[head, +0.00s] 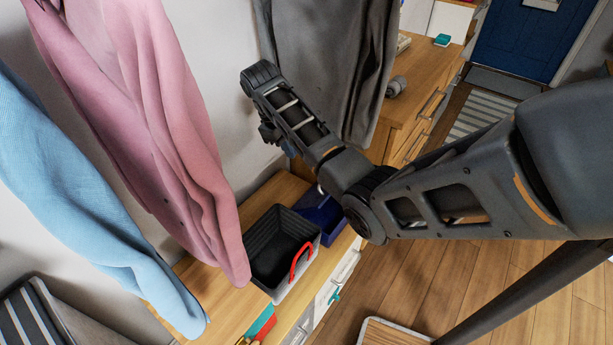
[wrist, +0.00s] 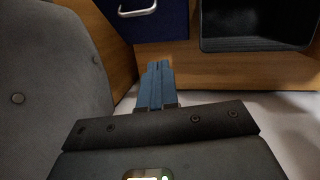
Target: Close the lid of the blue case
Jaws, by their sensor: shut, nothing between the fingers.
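The dark blue case (head: 334,228) sits on the wooden top, to the right of a black crate, partly hidden behind my arm in the head view. The wrist view shows a dark blue face of it (wrist: 160,24) with a pale metal handle (wrist: 138,10) at the top edge. I cannot tell from these views how far its lid stands open. My gripper (head: 290,149) is above and behind the case, close to the wall and apart from the case. Its blue fingers (wrist: 155,72) are together and empty in the wrist view.
The black crate (head: 270,245) with a red handle (head: 300,262) stands beside the case. A grey garment (head: 335,60) hangs right by my gripper and fills the left of the wrist view (wrist: 45,85). Pink (head: 150,110) and light blue (head: 70,170) garments hang left.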

